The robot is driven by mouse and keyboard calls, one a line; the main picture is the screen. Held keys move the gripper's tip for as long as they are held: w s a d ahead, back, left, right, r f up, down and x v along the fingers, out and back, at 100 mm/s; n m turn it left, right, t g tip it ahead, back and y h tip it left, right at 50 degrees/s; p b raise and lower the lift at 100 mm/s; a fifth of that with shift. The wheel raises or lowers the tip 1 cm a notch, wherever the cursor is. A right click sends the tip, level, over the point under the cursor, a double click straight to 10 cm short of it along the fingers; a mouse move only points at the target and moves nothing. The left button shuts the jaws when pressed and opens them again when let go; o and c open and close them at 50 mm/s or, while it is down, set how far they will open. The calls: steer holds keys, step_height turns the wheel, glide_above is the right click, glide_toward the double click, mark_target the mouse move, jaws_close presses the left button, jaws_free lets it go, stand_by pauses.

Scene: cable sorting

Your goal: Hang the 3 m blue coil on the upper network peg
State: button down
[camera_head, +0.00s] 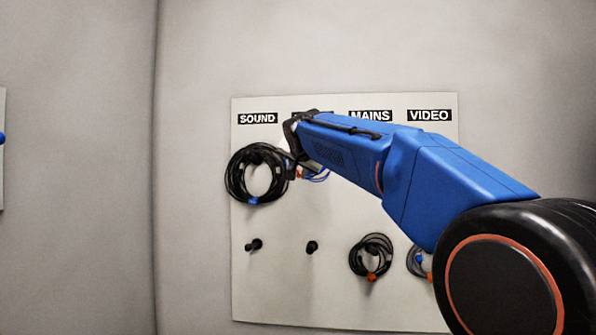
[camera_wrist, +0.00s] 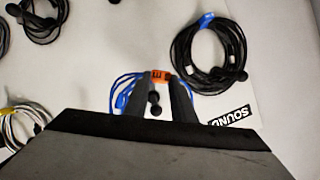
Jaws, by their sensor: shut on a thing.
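The blue coil (camera_head: 318,176) shows partly below my gripper (camera_head: 293,150) in the head view; my arm hides much of it. In the wrist view, my gripper (camera_wrist: 158,86) is shut on the coil at its orange tag (camera_wrist: 160,75). Blue loops (camera_wrist: 124,88) show beside the fingers. A black peg with round knobs (camera_wrist: 154,104) shows between the fingers, close to the tag. It appears to be the upper peg of the second column, whose label is hidden in the head view. I cannot tell whether the coil is around this peg.
A large black coil (camera_head: 256,174) hangs under SOUND, close left of my gripper. The lower SOUND peg (camera_head: 254,245) and the lower second-column peg (camera_head: 312,247) are bare. Coils hang on the lower MAINS (camera_head: 371,257) and VIDEO (camera_head: 416,260) pegs. My arm covers the upper right.

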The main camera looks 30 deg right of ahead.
steer(key=d+x, duration=0.2)
steer(key=x, duration=1.1)
steer(key=shift+d+r, duration=0.2)
steer(key=shift+d, duration=0.2)
stand_by(1.2)
stand_by(0.5)
steer(key=c, duration=1.4)
jaws_free()
steer(key=shift+f, duration=0.1)
steer(key=shift+c, duration=0.2)
steer(key=shift+o, duration=0.2)
steer(key=shift+s, duration=0.1)
